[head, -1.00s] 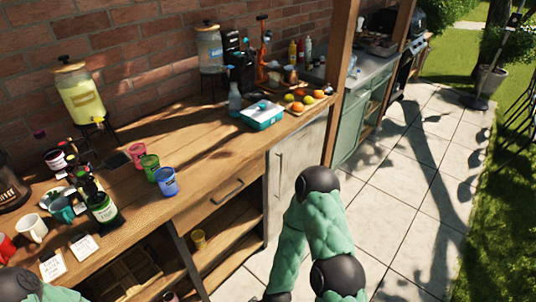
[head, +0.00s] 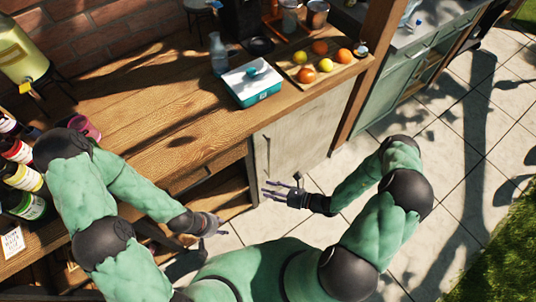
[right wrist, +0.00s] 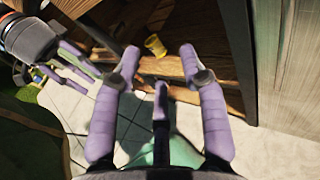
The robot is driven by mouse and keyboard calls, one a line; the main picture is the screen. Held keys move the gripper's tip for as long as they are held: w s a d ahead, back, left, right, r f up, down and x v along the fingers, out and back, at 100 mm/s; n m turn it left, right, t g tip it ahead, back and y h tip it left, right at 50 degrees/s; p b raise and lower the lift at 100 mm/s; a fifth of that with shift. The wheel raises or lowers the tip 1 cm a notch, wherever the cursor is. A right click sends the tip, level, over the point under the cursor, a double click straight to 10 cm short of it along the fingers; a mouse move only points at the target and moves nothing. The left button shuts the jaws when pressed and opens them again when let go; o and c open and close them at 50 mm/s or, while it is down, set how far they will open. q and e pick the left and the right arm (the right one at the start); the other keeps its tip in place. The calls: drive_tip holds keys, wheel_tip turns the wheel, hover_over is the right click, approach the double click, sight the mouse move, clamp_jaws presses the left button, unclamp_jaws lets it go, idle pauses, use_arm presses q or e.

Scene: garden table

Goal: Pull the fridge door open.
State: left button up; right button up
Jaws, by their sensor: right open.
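The fridge door (head: 305,130) is the pale, weathered panel under the counter, left of the wooden post. It looks shut. A slim dark handle (head: 267,150) shows near its left edge. My right gripper (head: 268,190) is open and empty in front of the door's lower part, apart from the handle. My left gripper (head: 222,226) is further left, low in front of the open shelves. Its fingers look apart and empty in the right wrist view (right wrist: 82,78).
A teal-and-white box (head: 252,82) and a tray of fruit (head: 335,68) stand on the wooden counter (head: 150,110) above. Several bottles stand at the left. A yellow cup (right wrist: 155,46) sits on the open shelf. Paved floor (head: 455,150) lies clear at the right.

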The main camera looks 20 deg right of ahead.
sight(269, 157)
drive_tip(key=w+d+r+m+t+h, duration=0.1)
drive_tip(key=w+d+m+t+h, duration=0.45)
drive_tip(key=d, duration=0.25)
drive_tip(key=shift+n+t+y, duration=0.35)
drive_tip(key=shift+y, duration=0.1)
drive_tip(key=b+x, duration=0.1)
drive_tip(key=x, duration=0.8)
drive_tip(key=shift+w+a+r+b, duration=0.1)
drive_tip(key=shift+w+a+b, duration=0.15)
drive_tip(key=shift+b, duration=0.05)
clamp_jaws()
